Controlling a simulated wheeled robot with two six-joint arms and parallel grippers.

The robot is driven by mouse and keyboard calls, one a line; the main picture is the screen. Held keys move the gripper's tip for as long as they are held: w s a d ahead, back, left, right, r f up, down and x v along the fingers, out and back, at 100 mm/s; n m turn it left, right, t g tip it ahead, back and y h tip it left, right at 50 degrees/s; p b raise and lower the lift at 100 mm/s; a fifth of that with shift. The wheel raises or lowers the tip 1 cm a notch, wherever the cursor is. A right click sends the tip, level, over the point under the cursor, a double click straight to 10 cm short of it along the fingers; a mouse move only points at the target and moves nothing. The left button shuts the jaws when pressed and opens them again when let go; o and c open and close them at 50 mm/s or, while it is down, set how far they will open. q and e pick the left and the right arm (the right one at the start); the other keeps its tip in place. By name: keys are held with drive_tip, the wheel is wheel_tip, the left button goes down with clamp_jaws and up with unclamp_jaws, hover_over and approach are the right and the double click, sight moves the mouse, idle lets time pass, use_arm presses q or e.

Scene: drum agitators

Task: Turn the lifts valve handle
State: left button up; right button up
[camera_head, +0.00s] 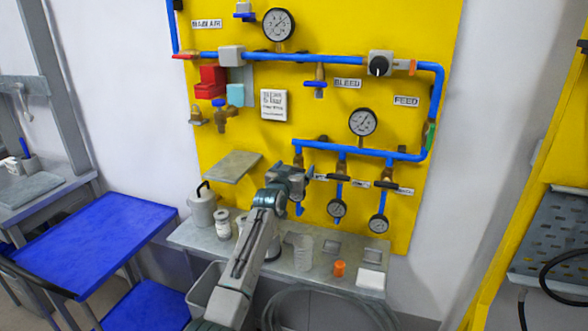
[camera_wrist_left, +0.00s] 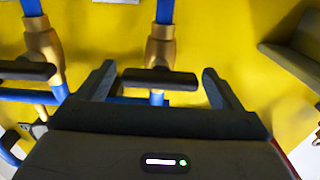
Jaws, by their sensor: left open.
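My left gripper (camera_head: 292,176) is at the leftmost of the small branch valves below the lower blue pipe (camera_head: 350,150) on the yellow panel. In the left wrist view the open gripper (camera_wrist_left: 158,76) has one finger on each side of a black bar handle (camera_wrist_left: 160,79) on a brass valve (camera_wrist_left: 160,48). The handle lies crosswise, and I cannot tell whether a finger touches it. A second brass valve (camera_wrist_left: 42,42) with a black handle (camera_wrist_left: 24,69) is beside it. The small labels are too blurred to read, so I cannot confirm which valve is lifts. My right gripper is out of view.
A small grey shelf (camera_head: 234,167) juts from the panel left of my gripper.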

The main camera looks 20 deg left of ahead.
use_arm(q)
drive_tip(key=c, duration=1)
drive_tip(key=shift+n, duration=0.4)
drive_tip(key=n+p, duration=0.1)
drive_tip(key=n, duration=0.2)
drive_tip(key=shift+a+r+n+p, duration=0.1)
drive_tip(key=shift+r+n+p, duration=0.05)
drive_tip(key=shift+n+p, duration=0.15)
drive_tip(key=n+p, duration=0.2)
drive_tip(key=n, duration=0.1)
drive_tip(key=shift+n, duration=0.4)
drive_tip(key=n+p, duration=0.3)
drive_tip(key=n, duration=0.3)
drive_tip(key=shift+a+p, duration=0.15)
drive_tip(key=shift+p, duration=0.25)
drive_tip(key=shift+f+n+p, duration=0.15)
drive_tip(key=shift+n+p, duration=0.25)
drive_tip(key=shift+n, duration=0.55)
drive_tip(key=shift+f+n+p, duration=0.15)
drive_tip(key=shift+n+p, duration=0.25)
drive_tip(key=shift+n, duration=0.55)
